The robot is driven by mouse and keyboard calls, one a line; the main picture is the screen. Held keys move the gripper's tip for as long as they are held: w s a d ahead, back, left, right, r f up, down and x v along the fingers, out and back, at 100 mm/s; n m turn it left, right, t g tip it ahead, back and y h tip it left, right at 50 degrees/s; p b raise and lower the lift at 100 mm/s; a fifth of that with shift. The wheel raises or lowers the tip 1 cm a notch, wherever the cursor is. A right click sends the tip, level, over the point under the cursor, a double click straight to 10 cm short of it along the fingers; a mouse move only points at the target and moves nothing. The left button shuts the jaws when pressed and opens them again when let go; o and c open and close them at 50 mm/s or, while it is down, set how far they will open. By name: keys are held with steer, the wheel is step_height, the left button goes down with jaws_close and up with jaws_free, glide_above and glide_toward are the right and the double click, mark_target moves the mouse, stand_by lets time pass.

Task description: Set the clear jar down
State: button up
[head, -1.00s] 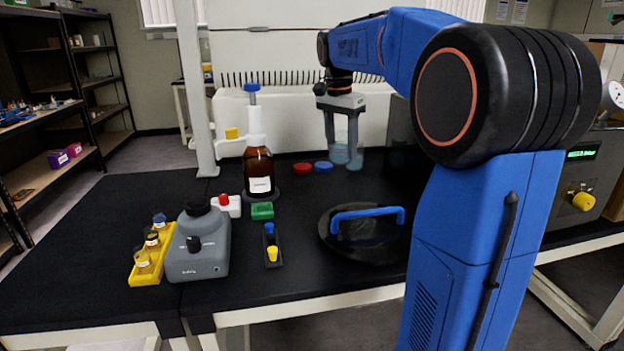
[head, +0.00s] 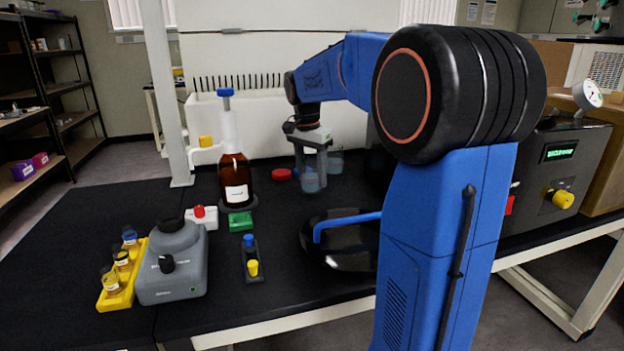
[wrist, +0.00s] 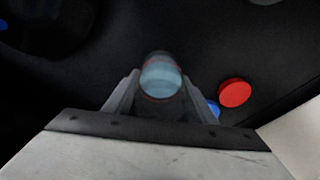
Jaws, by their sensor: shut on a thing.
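My gripper (head: 311,170) points down at the back of the black bench. It is shut on a clear jar (head: 311,183) with pale bluish contents. In the wrist view the jar (wrist: 160,78) sits between the two grey fingers. I cannot tell whether its base touches the bench. A second clear vessel (head: 335,162) stands just behind and to the right of the gripper in the head view. A red lid (head: 282,174) lies flat left of the gripper. In the wrist view the red lid (wrist: 235,93) lies right of the fingers, with a blue lid (wrist: 213,108) partly hidden.
A brown bottle (head: 235,180) with a tall white top stands left of the gripper. A black round lid with a blue handle (head: 340,222) lies in front. A grey mixer (head: 172,262), a yellow vial rack (head: 122,285) and a green block (head: 240,221) are further left.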

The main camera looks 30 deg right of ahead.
steer(key=shift+f, duration=0.65)
steer(key=shift+f, duration=0.1)
steer(key=o, duration=1.2)
steer(key=r, duration=0.4)
steer(key=a+r, duration=0.1)
steer(key=r, duration=0.7)
steer(key=shift+s+a, duration=0.15)
steer(key=shift+s, duration=0.1)
